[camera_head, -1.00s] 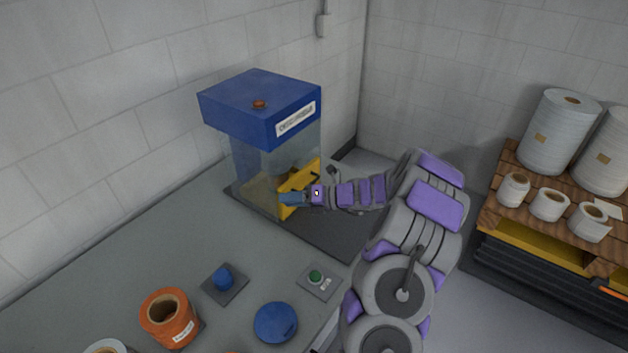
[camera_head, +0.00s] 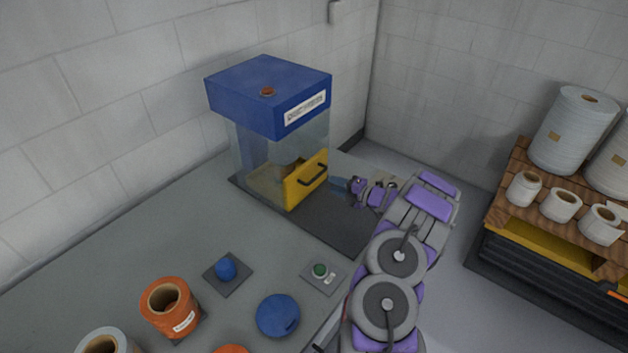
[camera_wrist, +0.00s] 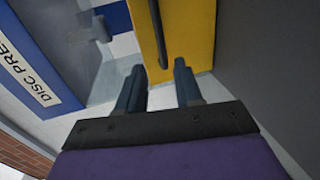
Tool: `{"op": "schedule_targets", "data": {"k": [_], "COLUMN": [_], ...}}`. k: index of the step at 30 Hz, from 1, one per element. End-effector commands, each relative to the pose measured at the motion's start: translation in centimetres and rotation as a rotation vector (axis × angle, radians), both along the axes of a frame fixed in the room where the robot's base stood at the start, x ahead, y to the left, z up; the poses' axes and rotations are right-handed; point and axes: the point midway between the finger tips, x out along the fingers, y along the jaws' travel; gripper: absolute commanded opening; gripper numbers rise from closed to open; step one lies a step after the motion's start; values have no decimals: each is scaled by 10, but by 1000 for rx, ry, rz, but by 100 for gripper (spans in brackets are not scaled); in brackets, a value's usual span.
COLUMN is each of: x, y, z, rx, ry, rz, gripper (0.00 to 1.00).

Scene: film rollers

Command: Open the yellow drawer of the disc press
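The disc press (camera_head: 268,110) stands on the bench by the wall, with a blue top and clear sides. Its yellow drawer (camera_head: 303,186) has a dark bar handle (camera_head: 313,175) on its front; the front sits about at the press's face, and I cannot tell whether it is slightly out. My gripper (camera_head: 335,185) is just right of the drawer front. In the wrist view the gripper (camera_wrist: 160,82) has its two blue fingers apart with nothing between them. The yellow front (camera_wrist: 180,30) and the handle (camera_wrist: 158,35) lie ahead of the fingertips, apart from them.
A dark mat (camera_head: 320,218) lies under the press. A green button (camera_head: 320,270), a blue knob (camera_head: 226,267), a blue disc (camera_head: 278,315) and an orange roll (camera_head: 169,306) are on the bench. A wooden pallet (camera_head: 510,220) with white rolls stands at right.

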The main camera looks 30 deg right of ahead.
Motion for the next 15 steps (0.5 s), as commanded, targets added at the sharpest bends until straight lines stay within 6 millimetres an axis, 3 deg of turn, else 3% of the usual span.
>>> {"op": "schedule_targets", "data": {"k": [9,15], "x": [58,84], "y": [18,32], "z": [-17,-19], "rx": [-1,-6], "ry": [2,-2], "rz": [3,3], "gripper": [35,35]}}
